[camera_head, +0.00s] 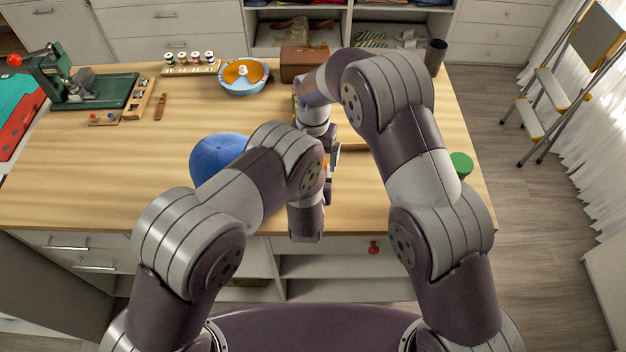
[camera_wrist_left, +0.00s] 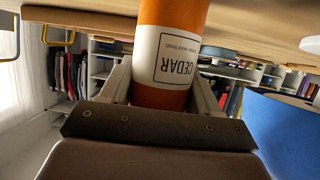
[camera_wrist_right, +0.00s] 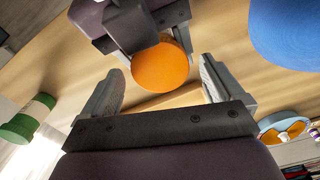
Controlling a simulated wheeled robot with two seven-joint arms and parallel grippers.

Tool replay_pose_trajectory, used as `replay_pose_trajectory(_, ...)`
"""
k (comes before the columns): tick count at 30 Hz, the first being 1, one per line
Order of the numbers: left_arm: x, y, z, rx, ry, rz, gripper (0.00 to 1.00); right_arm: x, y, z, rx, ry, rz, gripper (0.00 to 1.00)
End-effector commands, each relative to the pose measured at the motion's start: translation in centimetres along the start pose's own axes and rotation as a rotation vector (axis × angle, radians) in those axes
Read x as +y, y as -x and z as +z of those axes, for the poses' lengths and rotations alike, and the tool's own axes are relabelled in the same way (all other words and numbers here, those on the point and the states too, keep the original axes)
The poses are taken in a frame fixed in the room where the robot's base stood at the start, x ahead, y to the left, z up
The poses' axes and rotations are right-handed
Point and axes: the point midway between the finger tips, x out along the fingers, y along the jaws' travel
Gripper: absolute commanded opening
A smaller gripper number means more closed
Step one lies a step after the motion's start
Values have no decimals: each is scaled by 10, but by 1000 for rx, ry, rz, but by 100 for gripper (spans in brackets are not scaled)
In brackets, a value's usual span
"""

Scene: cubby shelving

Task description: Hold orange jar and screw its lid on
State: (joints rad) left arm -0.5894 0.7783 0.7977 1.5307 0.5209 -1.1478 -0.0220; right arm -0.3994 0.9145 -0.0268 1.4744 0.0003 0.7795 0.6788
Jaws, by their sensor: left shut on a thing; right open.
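The orange jar (camera_wrist_left: 172,60), with a white label reading CEDAR, stands out in the left wrist view. My left gripper (camera_wrist_left: 162,88) is shut on its sides. In the right wrist view the round orange end of the jar (camera_wrist_right: 161,66) shows beside my left gripper; I cannot tell whether this face is a lid or the jar itself. My right gripper (camera_wrist_right: 160,72) is open, with its fingers apart on either side of that orange face in the picture and no visible contact. In the head view my arms hide nearly all of the jar.
A blue cap (camera_head: 217,155) lies left of my arms on the wooden table (camera_head: 120,185). A blue bowl (camera_head: 243,87), a brown box (camera_head: 303,63) and a spool rack (camera_head: 190,70) stand behind. A green-topped container (camera_head: 461,163) is at the right. The table's left middle is clear.

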Motion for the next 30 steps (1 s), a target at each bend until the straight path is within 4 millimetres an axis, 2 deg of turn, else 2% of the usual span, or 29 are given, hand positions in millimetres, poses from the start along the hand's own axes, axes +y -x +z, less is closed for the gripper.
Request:
replay_pose_trajectory(7, 0, 0, 1, -1, 0, 0, 0, 0, 33, 0, 1, 0, -1, 94)
replay_pose_trajectory(14, 0, 0, 0, -1, 0, 0, 0, 0, 36, 0, -1, 0, 1, 94)
replay_pose_trajectory(15, 0, 0, 0, -1, 0, 0, 0, 0, 36, 0, 0, 2, 0, 90)
replay_pose_trajectory(16, 0, 0, 0, -1, 0, 0, 0, 0, 38, 0, 0, 13, 0, 90)
replay_pose_trajectory(22, 0, 0, 1, -1, 0, 0, 0, 0, 68, 0, 2, 254, -2, 90)
replay_pose_trajectory(30, 0, 0, 0, -1, 0, 0, 0, 0, 71, 0, 0, 282, -1, 90)
